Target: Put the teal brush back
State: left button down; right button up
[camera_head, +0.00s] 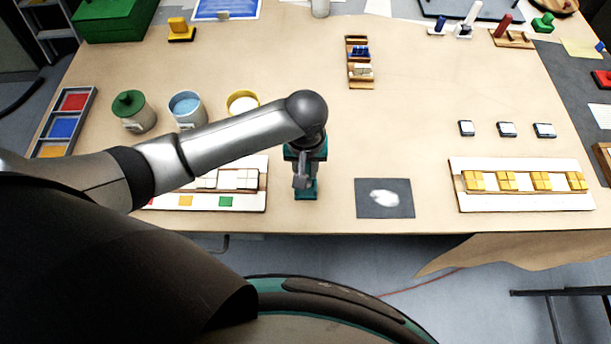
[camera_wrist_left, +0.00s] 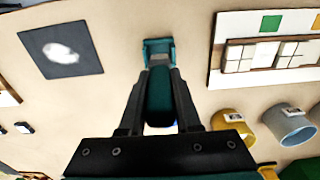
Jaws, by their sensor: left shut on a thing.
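My left gripper (camera_head: 303,178) points down near the table's front edge, between the left mosaic panel and a dark square mat (camera_head: 369,212) with a white smear. In the left wrist view, the gripper (camera_wrist_left: 159,76) is shut on the teal brush (camera_wrist_left: 159,98), which lies between its two dark fingers. A teal end piece (camera_wrist_left: 158,46) shows just past the fingertips; it also shows below the gripper in the head view (camera_head: 306,194). I cannot tell whether it touches the table. My right gripper is not in view.
Left are a panel (camera_head: 262,196), a green-lidded jar (camera_head: 140,120), a blue cup (camera_head: 186,108), a yellow-rimmed cup (camera_head: 242,98) and a colour tray (camera_head: 40,150). Right is a panel with yellow tiles (camera_head: 520,205). A wooden rack (camera_head: 350,84) stands at centre back. The table middle is mostly clear.

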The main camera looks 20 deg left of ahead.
pick_arm(q)
jog(key=shift+f+b, duration=0.3)
jog(key=shift+f, duration=1.75)
jog(key=shift+f, duration=0.15)
jog(key=c, duration=0.6)
grip_release()
jog(key=r, duration=0.4)
jog(key=r+p, duration=0.1)
jog(key=r, duration=0.7)
jog(key=shift+s+d+r+p, duration=0.1)
jog(key=shift+s+r+p, duration=0.15)
jog(key=shift+p, duration=0.15)
jog(key=shift+f, duration=0.1)
